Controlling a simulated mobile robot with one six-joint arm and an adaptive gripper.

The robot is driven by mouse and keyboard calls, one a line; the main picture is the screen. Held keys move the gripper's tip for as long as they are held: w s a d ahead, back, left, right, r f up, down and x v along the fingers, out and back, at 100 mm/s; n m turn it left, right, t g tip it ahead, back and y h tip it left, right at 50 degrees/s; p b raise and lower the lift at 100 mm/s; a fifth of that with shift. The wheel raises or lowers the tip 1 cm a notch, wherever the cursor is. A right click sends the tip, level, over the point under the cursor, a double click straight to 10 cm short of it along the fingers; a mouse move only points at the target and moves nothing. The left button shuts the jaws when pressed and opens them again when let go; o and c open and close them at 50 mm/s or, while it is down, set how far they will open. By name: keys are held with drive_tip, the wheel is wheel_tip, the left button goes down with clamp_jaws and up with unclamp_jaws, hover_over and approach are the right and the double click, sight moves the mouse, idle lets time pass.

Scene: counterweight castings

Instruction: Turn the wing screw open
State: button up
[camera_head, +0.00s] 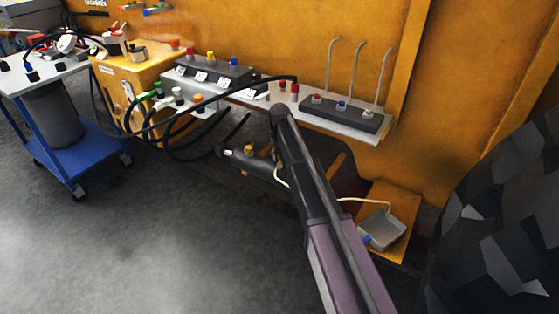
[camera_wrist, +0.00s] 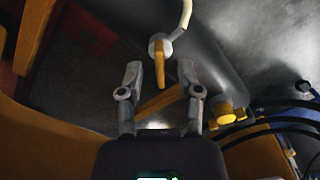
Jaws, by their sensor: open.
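What looks like the wing screw (camera_wrist: 160,68) shows in the wrist view as an orange upright wing on a pale round collar, on the side of a dark grey cylinder (camera_wrist: 212,62). My gripper (camera_wrist: 159,73) is open. Its two fingertips stand left and right of the wing, with a gap on each side, and I see no contact. How far the wing lies beyond the tips is hard to tell. In the head view the cylinder (camera_head: 240,158) lies low under the shelf; my arm hides the wing screw and the gripper there.
A cream hose (camera_wrist: 183,22) runs from the collar. An orange knob (camera_wrist: 226,112) sits on the cylinder near the right finger. Black hoses (camera_head: 175,150) hang at the left. A shelf (camera_head: 345,130) with valve blocks is above, and a grey pedal box (camera_head: 382,231) stands at the right.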

drive_tip(key=shift+f, duration=0.25)
clamp_jaws()
drive_tip(key=shift+n, duration=0.3)
drive_tip(key=n, duration=0.3)
drive_tip(key=shift+n, duration=2.3)
unclamp_jaws()
